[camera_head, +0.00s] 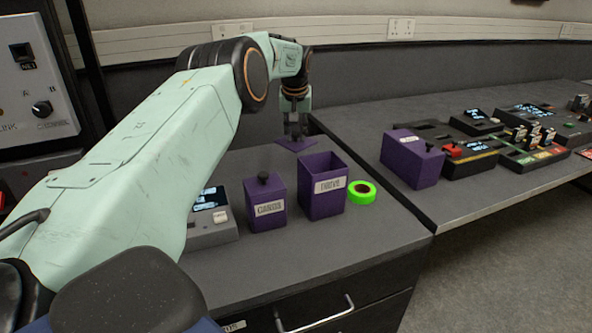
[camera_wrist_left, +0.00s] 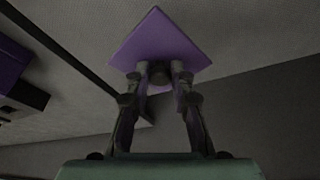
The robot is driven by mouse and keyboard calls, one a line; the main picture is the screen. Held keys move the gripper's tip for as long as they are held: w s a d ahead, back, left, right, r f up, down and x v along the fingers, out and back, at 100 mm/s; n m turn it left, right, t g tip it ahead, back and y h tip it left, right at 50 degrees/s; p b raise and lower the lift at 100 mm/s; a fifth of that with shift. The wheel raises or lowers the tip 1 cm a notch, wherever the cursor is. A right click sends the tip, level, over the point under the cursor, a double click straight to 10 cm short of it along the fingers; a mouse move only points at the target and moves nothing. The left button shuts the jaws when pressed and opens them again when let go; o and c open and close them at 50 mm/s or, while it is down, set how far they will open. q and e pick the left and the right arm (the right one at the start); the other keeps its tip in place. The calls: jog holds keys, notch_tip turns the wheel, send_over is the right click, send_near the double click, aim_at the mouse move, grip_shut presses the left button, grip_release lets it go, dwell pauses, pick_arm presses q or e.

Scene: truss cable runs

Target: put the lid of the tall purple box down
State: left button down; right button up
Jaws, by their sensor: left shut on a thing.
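My left gripper (camera_head: 294,131) is shut on the knob of a flat purple lid (camera_head: 297,144) and holds it in the air, behind and a little left of the tall purple box. In the left wrist view, the lid (camera_wrist_left: 165,42) shows beyond the fingers (camera_wrist_left: 162,76), and the dark knob is between the fingertips. The tall purple box (camera_head: 322,200) stands upright on the counter with its top open and a white label on its front. My right gripper is not in view.
A smaller lidded purple box (camera_head: 264,207) stands left of the tall box, and a green tape roll (camera_head: 362,192) lies right of it. A grey device (camera_head: 210,222) is further left. Another purple box (camera_head: 411,160) and several devices stand on the right counter.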

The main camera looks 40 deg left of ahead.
aim_at(293, 144)
pick_arm(q)
jog(key=f, duration=0.1)
jog(key=s+f+b, duration=0.1)
jog(key=f, duration=0.1)
jog(key=shift+s+d+f, duration=0.1)
jog(key=shift+f, duration=0.05)
jog(key=x, duration=0.3)
jog(key=d+b+x, duration=0.1)
jog(key=shift+s+f, duration=0.15)
jog(key=shift+f, duration=0.35)
jog(key=shift+s+a+f, duration=0.1)
jog(key=shift+s+f, duration=0.1)
jog(key=shift+f, duration=0.05)
jog(key=shift+w+a+f, duration=0.1)
jog(key=shift+w+f, duration=0.05)
jog(key=shift+f, duration=0.05)
jog(key=c, duration=1.5)
grip_release()
jog(key=o, duration=0.3)
jog(key=shift+r, duration=0.15)
jog(key=shift+o, duration=0.2)
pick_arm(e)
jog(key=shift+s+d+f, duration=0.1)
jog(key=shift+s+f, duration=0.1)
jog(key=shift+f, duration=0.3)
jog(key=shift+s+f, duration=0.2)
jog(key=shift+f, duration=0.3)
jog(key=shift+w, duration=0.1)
